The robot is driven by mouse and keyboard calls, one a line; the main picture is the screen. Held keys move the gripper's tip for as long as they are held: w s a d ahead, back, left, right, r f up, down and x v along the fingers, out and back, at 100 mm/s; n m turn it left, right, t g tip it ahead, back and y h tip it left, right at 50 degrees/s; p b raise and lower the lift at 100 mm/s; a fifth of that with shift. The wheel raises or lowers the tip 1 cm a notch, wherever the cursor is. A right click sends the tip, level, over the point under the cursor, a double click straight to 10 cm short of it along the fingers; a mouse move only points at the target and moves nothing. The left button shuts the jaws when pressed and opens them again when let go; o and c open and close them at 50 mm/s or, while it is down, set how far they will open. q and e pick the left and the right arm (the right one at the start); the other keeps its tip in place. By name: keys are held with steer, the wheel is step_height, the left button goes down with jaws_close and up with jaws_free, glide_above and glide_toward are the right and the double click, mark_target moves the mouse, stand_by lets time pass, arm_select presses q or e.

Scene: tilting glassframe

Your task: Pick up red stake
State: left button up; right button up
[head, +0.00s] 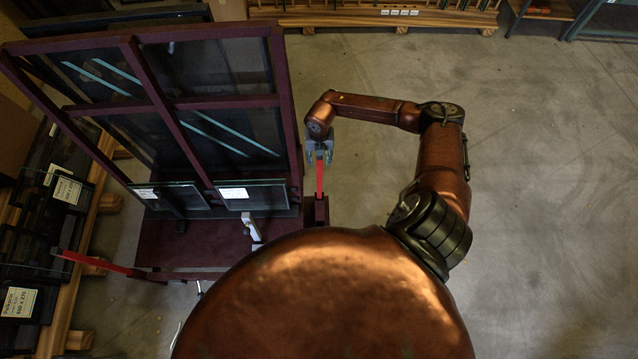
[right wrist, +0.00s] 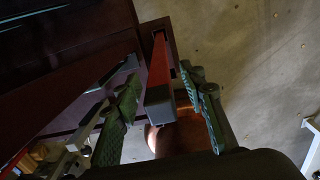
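A red stake (head: 319,180) stands at the right end of the dark red glass rack (head: 170,250). My right gripper (head: 319,155) is at its top end in the head view. In the right wrist view the red stake (right wrist: 159,65) ends in a grey tip (right wrist: 160,98) between the two fingers of the right gripper (right wrist: 160,80). The fingers are apart, with a gap visible on both sides of the stake. A second red stake (head: 95,262) sticks out at the rack's left end. My left gripper is not in view.
The rack holds dark framed panes (head: 215,70) leaning just left of my right gripper. Pallets with labelled panes (head: 60,190) stand at the left, and a wooden rack (head: 390,15) at the back. The floor to the right is open.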

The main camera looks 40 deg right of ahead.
step_height(320, 180, down, 4)
steer(key=shift+f+b, duration=0.15)
steer(key=shift+b, duration=0.15)
jaws_close()
stand_by(0.8)
